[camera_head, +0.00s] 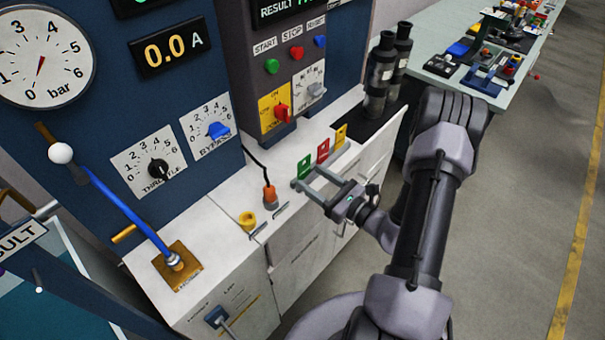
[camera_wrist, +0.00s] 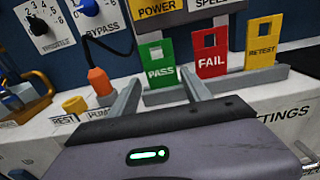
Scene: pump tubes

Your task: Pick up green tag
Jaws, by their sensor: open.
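The green tag (camera_wrist: 160,66), marked PASS, stands upright in a grey holder on the white bench top, left of the red and yellow tags. It also shows in the head view (camera_head: 304,167). My gripper (camera_head: 307,176) is open, its two fingers pointing at the tag row. In the wrist view my gripper (camera_wrist: 158,92) has one finger to the left of the green tag and the other overlapping the area near its lower right edge. The tag appears between the fingers in the picture. I cannot tell how far the fingertips are from it.
The red FAIL tag (camera_wrist: 210,54) and yellow RETEST tag (camera_wrist: 263,42) stand close on the right. An orange plug-like part (camera_wrist: 99,81) and a yellow ring (camera_wrist: 75,105) are on the left. Dark cylinders (camera_head: 380,75) stand behind the tags.

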